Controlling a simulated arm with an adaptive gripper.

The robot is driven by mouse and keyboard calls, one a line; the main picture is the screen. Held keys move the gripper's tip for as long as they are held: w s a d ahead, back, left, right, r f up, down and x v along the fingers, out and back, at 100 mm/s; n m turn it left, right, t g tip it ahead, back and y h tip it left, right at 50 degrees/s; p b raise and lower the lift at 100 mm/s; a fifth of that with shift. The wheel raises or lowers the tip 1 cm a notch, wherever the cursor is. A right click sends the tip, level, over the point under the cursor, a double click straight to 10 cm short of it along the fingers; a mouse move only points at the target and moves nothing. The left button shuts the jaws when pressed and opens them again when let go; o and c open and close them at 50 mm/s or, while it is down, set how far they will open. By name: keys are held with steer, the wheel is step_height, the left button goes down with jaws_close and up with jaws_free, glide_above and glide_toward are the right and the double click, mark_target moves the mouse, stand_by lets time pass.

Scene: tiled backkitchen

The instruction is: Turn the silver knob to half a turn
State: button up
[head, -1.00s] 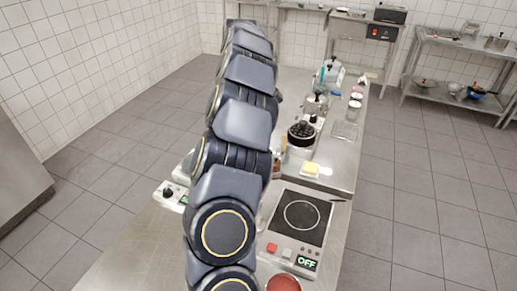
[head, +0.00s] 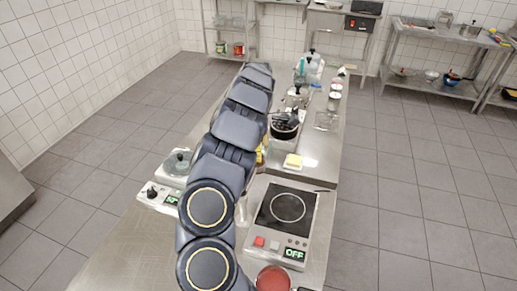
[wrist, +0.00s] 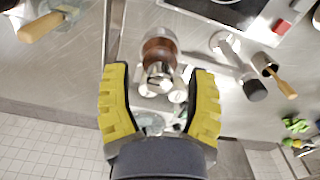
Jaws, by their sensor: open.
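In the wrist view my gripper (wrist: 158,105) is open, with yellow-padded fingers spread wide. A shiny silver part (wrist: 158,76) shows between and beyond the fingers, in front of a round brown body (wrist: 158,46). I cannot tell whether this is the silver knob or whether anything touches it. In the head view the hob (head: 262,226) has a red button (head: 259,241), a small grey control (head: 274,245) and a display (head: 294,253) reading OFF. My arm hides the gripper in the head view.
A second appliance with a black knob (head: 152,190) stands at the left. A black pot (head: 285,128) and a yellow block (head: 293,161) are farther back. A red bowl (head: 273,278) is at the front. In the wrist view a wooden-handled tool (wrist: 285,86) lies right of the fingers.

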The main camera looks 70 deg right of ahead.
jaws_close()
steer(key=shift+f+m, duration=0.1)
steer(key=shift+m, duration=0.2)
